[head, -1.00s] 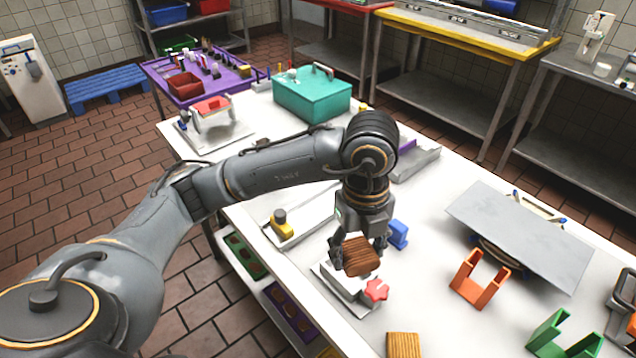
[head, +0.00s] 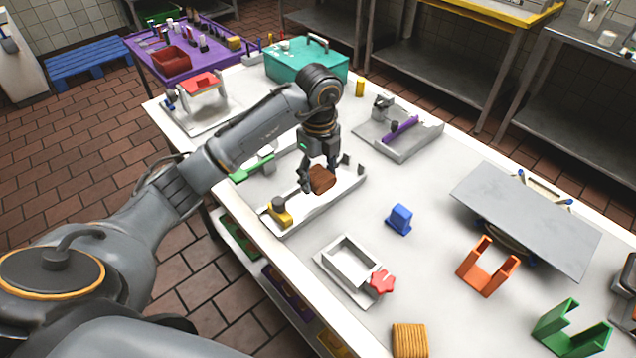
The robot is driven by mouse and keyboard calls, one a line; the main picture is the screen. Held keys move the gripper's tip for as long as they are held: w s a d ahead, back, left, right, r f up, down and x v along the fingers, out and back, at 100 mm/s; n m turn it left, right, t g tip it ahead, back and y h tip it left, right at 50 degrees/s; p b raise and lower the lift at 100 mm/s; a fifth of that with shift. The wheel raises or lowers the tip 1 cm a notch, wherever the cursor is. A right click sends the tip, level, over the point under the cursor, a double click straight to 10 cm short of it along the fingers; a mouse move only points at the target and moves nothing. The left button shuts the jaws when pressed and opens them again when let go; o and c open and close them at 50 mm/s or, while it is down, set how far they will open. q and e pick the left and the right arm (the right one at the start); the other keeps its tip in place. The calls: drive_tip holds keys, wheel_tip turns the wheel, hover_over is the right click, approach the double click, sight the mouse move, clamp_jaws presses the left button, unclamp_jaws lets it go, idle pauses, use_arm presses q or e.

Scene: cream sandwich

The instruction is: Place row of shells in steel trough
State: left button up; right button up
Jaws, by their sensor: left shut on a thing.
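My left gripper (head: 312,183) is shut on a dark brown row of shells (head: 323,179). It holds the row over the far half of a long, pale steel trough (head: 312,207), which has a yellow-and-grey block (head: 279,212) at its near left end. I cannot tell whether the row touches the trough floor. A tan row of shells (head: 409,340) lies on the table at the bottom edge. My right gripper is not in view.
A white frame with a red knob (head: 382,282) and a blue block (head: 399,219) stand on the white table. Another steel tray with a purple bar (head: 401,130) is behind. Orange (head: 487,268) and green (head: 570,332) holders and a tilted grey plate (head: 527,217) are at right.

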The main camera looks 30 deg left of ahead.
sight(318, 167)
use_arm(q)
drive_tip(key=shift+w+a+f, duration=0.3)
drive_tip(key=shift+w+f, duration=0.15)
drive_tip(key=shift+f, duration=0.15)
drive_tip(key=shift+w+a+f, duration=0.3)
drive_tip(key=shift+w+f, duration=0.15)
drive_tip(key=shift+f, duration=0.1)
drive_tip(key=f+p, duration=0.2)
drive_tip(key=f, duration=0.1)
drive_tip(key=shift+w+a, duration=0.1)
drive_tip(key=shift+w, duration=0.1)
drive_tip(key=shift+f, duration=0.3)
drive_tip(key=shift+f, duration=0.1)
drive_tip(key=shift+f, duration=0.1)
drive_tip(key=o, duration=1.3)
drive_tip(key=shift+c, duration=0.2)
